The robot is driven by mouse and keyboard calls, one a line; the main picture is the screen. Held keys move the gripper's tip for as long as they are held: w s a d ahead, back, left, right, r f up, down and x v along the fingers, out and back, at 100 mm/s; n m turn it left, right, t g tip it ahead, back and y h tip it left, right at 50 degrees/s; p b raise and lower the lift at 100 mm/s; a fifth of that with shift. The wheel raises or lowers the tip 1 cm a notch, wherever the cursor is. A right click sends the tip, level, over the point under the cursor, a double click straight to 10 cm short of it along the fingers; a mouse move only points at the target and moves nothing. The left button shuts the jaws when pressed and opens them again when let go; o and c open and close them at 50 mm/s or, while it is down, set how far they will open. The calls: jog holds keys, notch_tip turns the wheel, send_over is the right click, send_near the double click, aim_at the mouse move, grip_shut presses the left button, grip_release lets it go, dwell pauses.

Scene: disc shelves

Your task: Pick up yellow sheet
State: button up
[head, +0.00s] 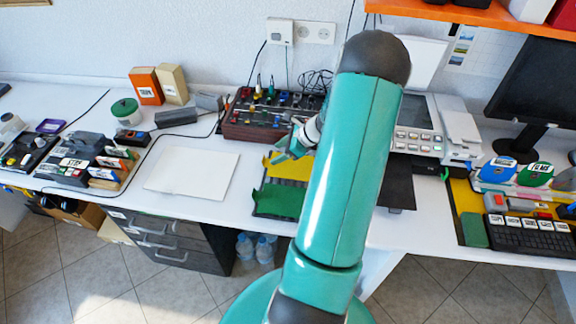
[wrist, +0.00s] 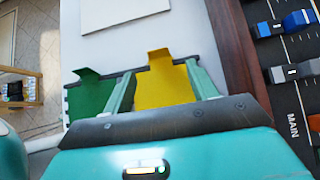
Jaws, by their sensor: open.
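The yellow sheet (head: 288,165) lies on the white desk beside a green sheet (head: 278,203), on a dark holder. In the wrist view the yellow sheet (wrist: 166,84) has a raised tab and shows between my two fingers. The green sheet (wrist: 90,98) is at its left in that view. My gripper (wrist: 160,88) is open, with one finger at each side of the yellow sheet. In the head view my gripper (head: 291,146) is over the yellow sheet. I cannot tell whether the fingers touch it. My arm hides part of the desk to the right.
A brown mixer-like panel with knobs (head: 270,119) stands directly behind the sheets. A white board (head: 192,173) lies to the left on the desk. A grey button console (head: 415,138) is to the right, and a monitor (head: 535,85) stands farther right.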

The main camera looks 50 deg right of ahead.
aim_at(265, 160)
jog(key=x, duration=0.5)
jog(key=shift+w+a+f, duration=0.1)
jog(key=shift+a+f, duration=0.05)
jog(key=c, duration=1.1)
